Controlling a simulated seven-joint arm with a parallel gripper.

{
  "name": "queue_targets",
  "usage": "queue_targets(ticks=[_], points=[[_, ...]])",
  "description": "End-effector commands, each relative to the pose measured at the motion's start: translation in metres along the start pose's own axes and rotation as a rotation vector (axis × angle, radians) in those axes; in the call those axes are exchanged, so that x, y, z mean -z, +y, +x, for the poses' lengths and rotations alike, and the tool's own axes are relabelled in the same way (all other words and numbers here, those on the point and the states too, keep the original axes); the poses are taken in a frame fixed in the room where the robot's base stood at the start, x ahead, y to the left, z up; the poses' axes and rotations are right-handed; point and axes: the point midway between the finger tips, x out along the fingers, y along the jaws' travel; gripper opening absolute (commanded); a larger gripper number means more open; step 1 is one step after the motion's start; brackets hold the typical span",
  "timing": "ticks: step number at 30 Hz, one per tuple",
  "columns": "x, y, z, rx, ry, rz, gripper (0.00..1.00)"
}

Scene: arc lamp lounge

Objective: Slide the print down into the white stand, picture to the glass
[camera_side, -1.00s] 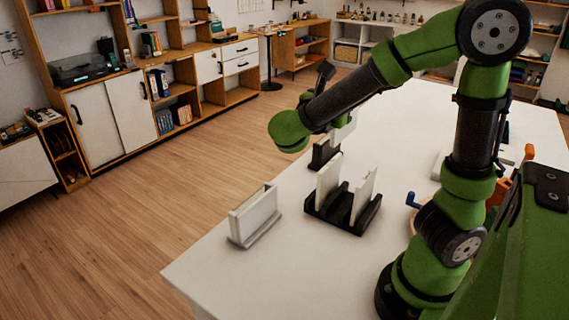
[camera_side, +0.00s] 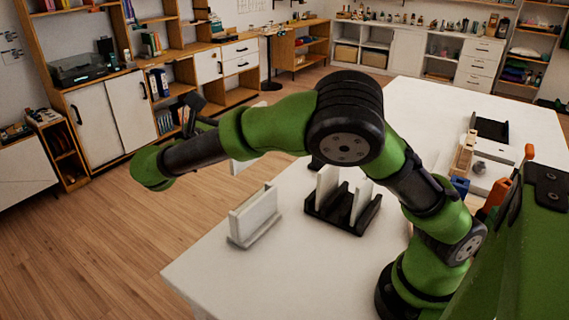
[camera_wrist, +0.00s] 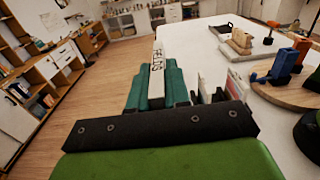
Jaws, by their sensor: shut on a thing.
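The print (camera_wrist: 157,88) is a thin pale panel with dark lettering along its edge. My gripper (camera_wrist: 155,78) is shut on it, with teal fingers on both sides in the wrist view. In the side view my arm hides the gripper, and a white part of the print (camera_side: 241,165) shows below the arm, raised and left of the black holders. The white stand (camera_side: 254,215) stands upright near the table's left edge, with an upright panel and a slot. The print is apart from it, behind it in the side view. I cannot tell which way the picture faces.
A black rack (camera_side: 343,212) with white upright panels is right of the white stand; it also shows in the wrist view (camera_wrist: 219,95). Wooden and blue items stand farther right. The table's front left is clear.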

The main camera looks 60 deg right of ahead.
Motion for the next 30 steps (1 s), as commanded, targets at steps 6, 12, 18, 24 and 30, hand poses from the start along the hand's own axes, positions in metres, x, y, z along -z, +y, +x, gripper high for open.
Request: queue_targets(ticks=[6,12,18,24,30], points=[[0.027,0.000,0.001,-0.001,-0.001,0.001,0.00],[0.030,0.000,0.001,-0.002,0.000,0.003,0.00],[0.030,0.000,0.001,-0.002,-0.001,0.003,0.00],[0.039,0.000,0.001,-0.001,-0.001,0.001,0.00],[0.058,0.000,0.001,0.000,-0.001,0.001,0.00]])
